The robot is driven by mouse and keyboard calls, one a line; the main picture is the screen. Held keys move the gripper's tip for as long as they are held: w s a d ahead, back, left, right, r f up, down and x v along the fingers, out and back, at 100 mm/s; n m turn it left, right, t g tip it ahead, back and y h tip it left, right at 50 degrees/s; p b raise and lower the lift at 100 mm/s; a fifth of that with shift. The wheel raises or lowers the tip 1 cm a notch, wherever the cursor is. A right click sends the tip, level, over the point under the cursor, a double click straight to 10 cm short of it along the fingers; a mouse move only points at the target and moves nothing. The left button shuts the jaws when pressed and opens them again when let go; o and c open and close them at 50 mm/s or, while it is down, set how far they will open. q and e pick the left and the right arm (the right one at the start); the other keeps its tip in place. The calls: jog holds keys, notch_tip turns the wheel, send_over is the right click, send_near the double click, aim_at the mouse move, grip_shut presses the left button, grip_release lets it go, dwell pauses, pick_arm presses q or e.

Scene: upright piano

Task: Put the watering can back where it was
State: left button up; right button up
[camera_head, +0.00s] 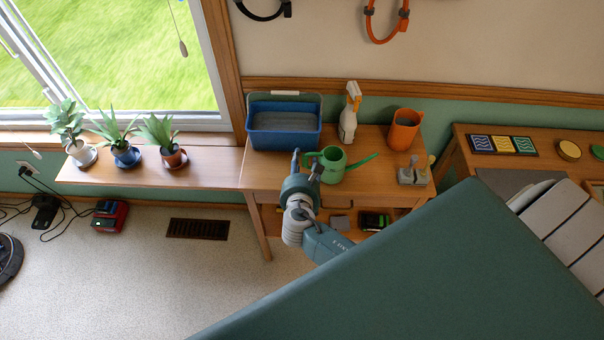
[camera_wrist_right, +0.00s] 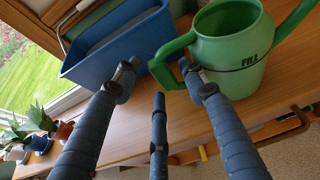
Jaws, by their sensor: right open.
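The green watering can (camera_head: 333,166) stands upright on the wooden table (camera_head: 262,176), its spout pointing right and its handle on the left. In the right wrist view the can (camera_wrist_right: 232,45) shows its FILL mark, and its handle (camera_wrist_right: 168,66) reaches in behind the fingertips. My right gripper (camera_head: 306,163) is open at the handle side of the can. In the wrist view its fingers (camera_wrist_right: 160,76) are spread, with the handle close to the right fingertip. I cannot tell whether they touch. My left gripper is not in view.
A blue bin (camera_head: 284,138) stands left of the can. A spray bottle (camera_head: 348,118), an orange pitcher (camera_head: 404,129) and a small grey object (camera_head: 412,173) stand behind and to the right. Potted plants (camera_head: 122,140) line the sill shelf. A large dark green surface covers the lower right.

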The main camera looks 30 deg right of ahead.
jog(key=v, duration=1)
jog(key=shift+s, duration=0.1)
jog(key=s+a+f+m+g+y, duration=0.15)
jog(key=s+f+m+g, duration=0.35)
jog(key=f, duration=0.8)
jog(key=s+a+f+m+y, duration=0.1)
jog(key=s+f+m+y, duration=0.2)
jog(key=s+f, duration=0.7)
jog(key=s+d+f+m+g+y, duration=0.1)
jog(key=s+f+m+g, duration=0.1)
jog(key=s+f+m, duration=0.7)
jog(key=s+f+m+g+y, duration=0.1)
jog(key=s+f+m+g, duration=0.2)
jog(key=s+f+m, duration=0.6)
jog(key=s+m, duration=0.1)
jog(key=s, duration=0.5)
jog(key=shift+d+f+y, duration=0.35)
jog(key=shift+f, duration=0.05)
jog(key=shift+s+f+b, duration=0.1)
jog(key=shift+b, duration=0.2)
notch_tip(320, 180, down, 2)
jog(key=shift+f+b, duration=0.15)
jog(key=shift+b, duration=1)
